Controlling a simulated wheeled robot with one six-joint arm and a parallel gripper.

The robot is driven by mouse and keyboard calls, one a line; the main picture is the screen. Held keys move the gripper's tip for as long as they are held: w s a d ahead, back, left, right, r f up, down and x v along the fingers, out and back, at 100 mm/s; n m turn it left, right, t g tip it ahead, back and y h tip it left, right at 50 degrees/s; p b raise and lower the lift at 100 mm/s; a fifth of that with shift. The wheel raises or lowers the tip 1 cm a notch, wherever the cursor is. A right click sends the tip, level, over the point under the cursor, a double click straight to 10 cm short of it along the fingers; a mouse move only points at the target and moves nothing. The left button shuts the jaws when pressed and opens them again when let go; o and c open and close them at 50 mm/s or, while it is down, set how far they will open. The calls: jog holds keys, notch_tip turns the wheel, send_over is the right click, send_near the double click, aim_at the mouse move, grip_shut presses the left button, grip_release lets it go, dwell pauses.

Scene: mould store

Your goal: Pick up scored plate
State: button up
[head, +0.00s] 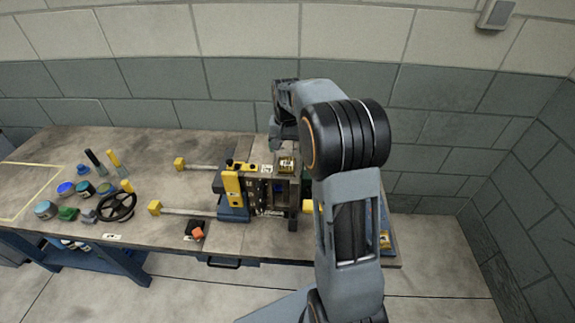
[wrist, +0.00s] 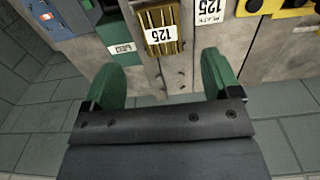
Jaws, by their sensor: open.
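A brass-coloured block with raised ridges and a white label reading 125 (wrist: 158,17) sits at the top middle of the wrist view; it looks like the scored plate, though I cannot be sure. The block lies beyond the fingertips, roughly in line with the gap, and I see no contact. In the head view my fingers are not clearly visible.
The workbench (head: 150,150) holds the mould fixture (head: 236,195) with yellow-tipped rods. A black handwheel (head: 116,206), several pots and an orange-topped block (head: 197,233) stand left. In the wrist view, a second 125 label (wrist: 209,10) and a green piece (wrist: 121,48) flank the block.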

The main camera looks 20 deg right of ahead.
aim_at(287, 164)
jog(key=shift+w+f+p, duration=0.1)
jog(key=shift+f+p, duration=0.5)
jog(key=shift+f, duration=2.95)
jog(key=shift+r, duration=0.1)
jog(key=c, duration=1.3)
